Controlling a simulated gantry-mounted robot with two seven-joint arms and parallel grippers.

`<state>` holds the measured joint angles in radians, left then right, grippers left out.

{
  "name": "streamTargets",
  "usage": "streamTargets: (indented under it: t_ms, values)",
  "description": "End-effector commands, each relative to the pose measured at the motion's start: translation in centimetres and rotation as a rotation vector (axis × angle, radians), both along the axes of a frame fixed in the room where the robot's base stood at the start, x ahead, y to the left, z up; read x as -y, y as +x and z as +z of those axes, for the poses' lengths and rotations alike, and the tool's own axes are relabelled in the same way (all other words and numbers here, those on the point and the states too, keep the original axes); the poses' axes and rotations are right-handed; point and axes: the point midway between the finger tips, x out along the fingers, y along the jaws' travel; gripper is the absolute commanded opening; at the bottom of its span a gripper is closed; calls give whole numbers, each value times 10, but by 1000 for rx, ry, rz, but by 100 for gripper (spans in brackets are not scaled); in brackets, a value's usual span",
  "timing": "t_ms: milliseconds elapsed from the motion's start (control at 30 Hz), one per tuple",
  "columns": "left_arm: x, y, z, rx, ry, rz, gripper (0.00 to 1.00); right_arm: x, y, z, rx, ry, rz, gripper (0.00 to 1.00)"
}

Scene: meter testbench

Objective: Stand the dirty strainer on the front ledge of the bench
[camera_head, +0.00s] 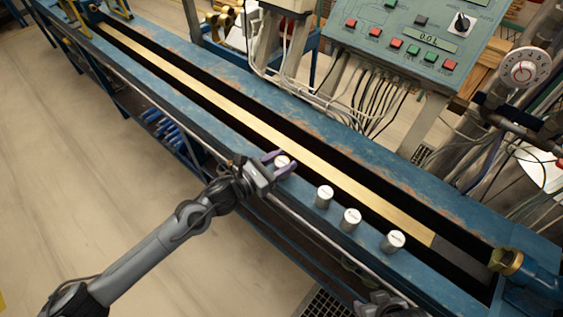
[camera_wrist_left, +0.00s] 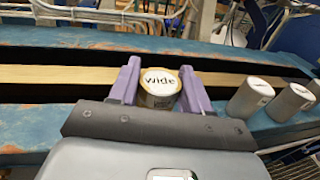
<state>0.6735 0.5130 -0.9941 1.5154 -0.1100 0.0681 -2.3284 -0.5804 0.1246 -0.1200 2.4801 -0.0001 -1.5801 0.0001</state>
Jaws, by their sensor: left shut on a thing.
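My left gripper (camera_head: 277,164) has purple fingers and is shut on a short silver cylinder (camera_head: 283,162) with a white top. In the left wrist view the fingers stand on both sides of this cylinder (camera_wrist_left: 160,88), whose top reads "wide" and has a yellowish rim. It is upright at the blue front ledge (camera_head: 300,198) of the bench; I cannot tell whether it touches the ledge. No piece is clearly recognisable as a dirty strainer. A dark part of my right arm (camera_head: 382,306) shows at the bottom edge; its fingers are not clear.
Three similar silver cylinders, the left (camera_head: 324,196), middle (camera_head: 350,220) and right (camera_head: 393,242), stand upright in a row on the ledge, right of my left gripper. A brass-coloured strip (camera_head: 250,125) runs along the dark channel behind. A control panel (camera_head: 410,40) stands beyond it.

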Motion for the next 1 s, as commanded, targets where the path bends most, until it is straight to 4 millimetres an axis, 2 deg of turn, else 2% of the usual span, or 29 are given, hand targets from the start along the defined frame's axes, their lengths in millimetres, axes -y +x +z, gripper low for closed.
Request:
streamTargets:
  t_ms: [433,467,600,633,1000]
  values:
    - [0,0,-7,2,-1,0,15,-1,0,-5,1,3,-1,51]
    - [0,0,-7,2,-1,0,49,-1,0,-5,1,3,-2,51]
    - [0,0,-6,1,0,0,71,-1,0,-4,-1,5,-4,51]
    - [0,0,-6,1,0,0,73,-1,0,-4,-1,7,-4,51]
    - [0,0,-1,1,-1,0,73,-2,0,1,0,8,-5,51]
